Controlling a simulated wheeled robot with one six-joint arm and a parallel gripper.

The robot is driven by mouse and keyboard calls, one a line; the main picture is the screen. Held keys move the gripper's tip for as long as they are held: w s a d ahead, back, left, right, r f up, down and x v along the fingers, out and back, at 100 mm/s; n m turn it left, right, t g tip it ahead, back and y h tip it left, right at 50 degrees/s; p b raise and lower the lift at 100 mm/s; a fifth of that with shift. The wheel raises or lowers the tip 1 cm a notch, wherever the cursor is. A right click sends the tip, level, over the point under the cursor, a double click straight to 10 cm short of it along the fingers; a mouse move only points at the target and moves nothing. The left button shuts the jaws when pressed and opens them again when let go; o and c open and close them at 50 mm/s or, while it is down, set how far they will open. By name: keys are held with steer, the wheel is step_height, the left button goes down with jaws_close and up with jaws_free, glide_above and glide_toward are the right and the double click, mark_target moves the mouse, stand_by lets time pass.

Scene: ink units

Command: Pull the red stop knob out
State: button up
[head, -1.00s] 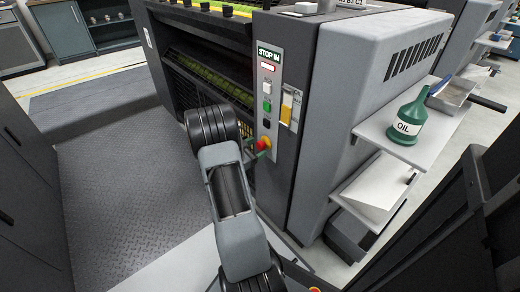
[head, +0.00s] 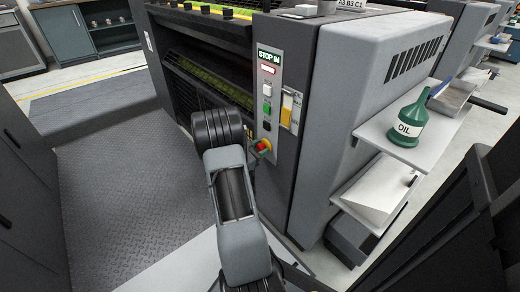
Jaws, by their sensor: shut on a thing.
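The red stop knob (head: 264,144) sits low on the grey control strip of the press, below the green and black buttons. Only a small part of it shows between my gripper's fingers. My gripper (head: 261,147) is at the knob, coming from the left, and is shut on it. My own arm hides much of the gripper. A sign above the buttons (head: 269,55) reads "STOP IN".
A green oil bottle (head: 408,120) stands on a white side shelf (head: 375,129) to the right. A white lower shelf (head: 376,196) is beneath it. The ribbed floor plate (head: 130,190) to the left of my arm is clear.

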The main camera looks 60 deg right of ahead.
steer(key=c, duration=0.6)
steer(key=shift+p+v, duration=0.35)
steer(key=shift+v, duration=0.6)
jaws_close()
steer(key=o, duration=1)
jaws_free()
steer(key=shift+w+a, duration=0.1)
steer(key=o, duration=0.3)
steer(key=p+v, duration=0.3)
steer(key=v, duration=1)
steer(key=shift+w+a, duration=0.1)
steer(key=shift+a, duration=0.15)
